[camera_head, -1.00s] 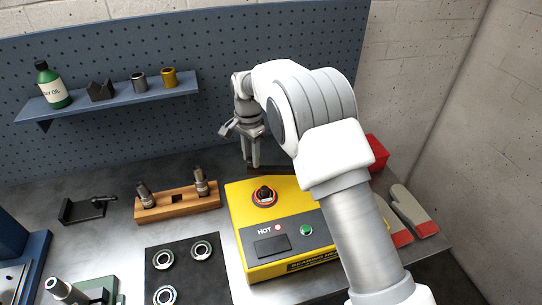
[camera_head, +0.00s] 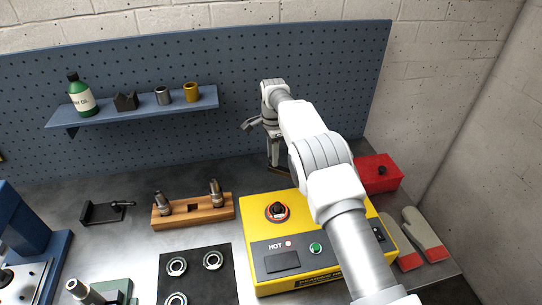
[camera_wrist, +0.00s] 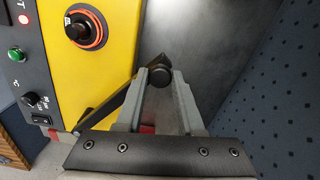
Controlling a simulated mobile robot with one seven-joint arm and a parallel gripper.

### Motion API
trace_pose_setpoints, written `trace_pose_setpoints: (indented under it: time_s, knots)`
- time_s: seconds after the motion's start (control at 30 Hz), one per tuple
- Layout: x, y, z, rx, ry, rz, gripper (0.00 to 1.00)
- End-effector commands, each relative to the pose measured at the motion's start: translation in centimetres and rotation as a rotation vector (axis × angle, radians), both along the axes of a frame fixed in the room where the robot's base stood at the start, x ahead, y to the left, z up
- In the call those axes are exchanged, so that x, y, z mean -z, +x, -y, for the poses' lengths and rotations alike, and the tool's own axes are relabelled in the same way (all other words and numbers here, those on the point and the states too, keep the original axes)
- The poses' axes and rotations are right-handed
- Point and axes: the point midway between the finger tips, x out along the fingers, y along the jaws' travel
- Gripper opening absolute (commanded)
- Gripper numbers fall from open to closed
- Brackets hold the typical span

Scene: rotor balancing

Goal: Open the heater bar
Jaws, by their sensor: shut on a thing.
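The yellow heater (camera_head: 250,222) stands on the bench with a black knob, a HOT lamp and a green button on its top and front. It also shows at the left of the wrist view (camera_wrist: 95,75). My gripper (camera_head: 273,163) is beyond its back edge, pointing down. In the wrist view, my gripper (camera_wrist: 160,82) is shut on the round dark end of the heater bar (camera_wrist: 118,100). The slim dark bar slants from that end toward the heater's side at lower left. In the head view the bar is mostly hidden behind my fingers and arm.
A red box (camera_head: 378,175) and gloves (camera_head: 422,238) lie right of the heater. The pegboard (camera_head: 240,60) rises close behind my gripper.

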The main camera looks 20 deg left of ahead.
Motion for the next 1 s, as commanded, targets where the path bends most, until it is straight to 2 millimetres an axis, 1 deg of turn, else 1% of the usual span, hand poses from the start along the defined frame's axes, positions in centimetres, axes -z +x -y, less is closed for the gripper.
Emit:
trace_pose_setpoints:
  time_s: [0.2,0.63,0.67,0.7,0.77,0.8,0.83,1.0]
  knots:
    - [-0.09,0.49,0.07,0.020,0.001,0.001,0.00]
    - [-0.05,0.56,0.10,0.023,0.001,0.001,0.00]
    - [-0.05,0.56,0.10,0.023,0.001,0.001,0.38]
    - [-0.05,0.56,0.10,0.023,0.001,0.001,0.46]
    - [-0.05,0.56,0.10,0.023,0.000,0.000,0.56]
    - [-0.04,0.55,0.10,0.023,0.000,0.000,0.64]
    - [-0.03,0.55,0.10,0.023,0.000,0.000,0.66]
    - [-0.01,0.53,0.07,0.023,0.000,0.000,0.66]
